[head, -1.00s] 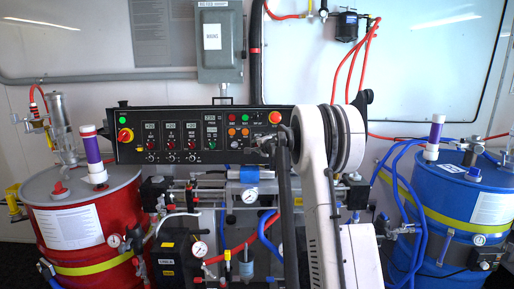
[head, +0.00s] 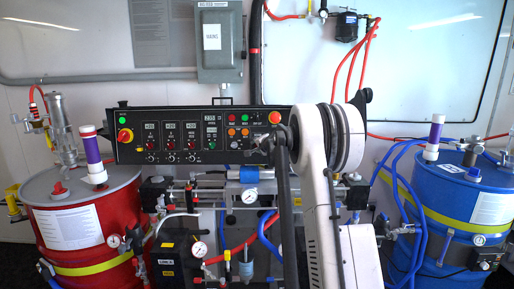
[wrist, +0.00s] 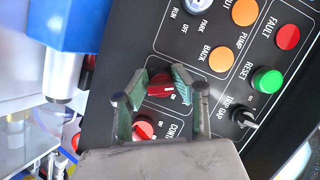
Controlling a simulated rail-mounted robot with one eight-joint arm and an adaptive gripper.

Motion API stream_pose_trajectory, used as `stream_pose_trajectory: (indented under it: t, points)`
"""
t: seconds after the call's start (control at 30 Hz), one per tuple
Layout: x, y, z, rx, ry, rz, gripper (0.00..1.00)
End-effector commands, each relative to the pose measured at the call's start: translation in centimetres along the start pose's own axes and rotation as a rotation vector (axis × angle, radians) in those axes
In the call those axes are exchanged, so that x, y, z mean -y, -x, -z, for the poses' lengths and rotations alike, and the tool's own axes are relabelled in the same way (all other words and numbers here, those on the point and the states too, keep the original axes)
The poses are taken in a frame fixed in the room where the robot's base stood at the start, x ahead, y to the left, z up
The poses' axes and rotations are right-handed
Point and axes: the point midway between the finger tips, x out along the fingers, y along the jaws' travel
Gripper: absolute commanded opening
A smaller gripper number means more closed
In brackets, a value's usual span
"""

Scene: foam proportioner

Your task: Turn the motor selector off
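In the wrist view, a red selector knob (wrist: 160,88) with a white pointer line sits on the black control panel (wrist: 225,90). My gripper (wrist: 159,77) is open, its two fingers spread on either side of this knob; I cannot tell whether they touch it. A pale selector (wrist: 197,6) marked RUN, PARK and OFF is at the top edge, beyond the fingers. Another red knob (wrist: 143,130) lies nearer the gripper body, partly hidden. No motor label is readable. In the head view, the panel (head: 190,133) stands behind my arm, and the fingers are not distinct.
Orange buttons (wrist: 220,58), a green RESET button (wrist: 267,79), a red FAULT button (wrist: 288,37) and a small black switch (wrist: 243,117) lie close by on the panel. A red drum (head: 115,205) stands left and a blue drum (head: 455,195) right. Hoses and gauges lie below.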

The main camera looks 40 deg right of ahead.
Motion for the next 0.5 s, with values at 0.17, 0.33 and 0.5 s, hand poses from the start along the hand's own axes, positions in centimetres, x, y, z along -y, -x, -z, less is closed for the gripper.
stream_pose_trajectory:
  t: [0.17,0.33,0.5]
  points:
    - [-0.01,0.0,0.02,0.0,0.0,0.0,0.44]
    - [0.01,0.01,0.03,-0.001,-0.001,0.0,0.44]
    - [0.02,0.6,0.07,-0.001,-0.001,0.0,0.44]
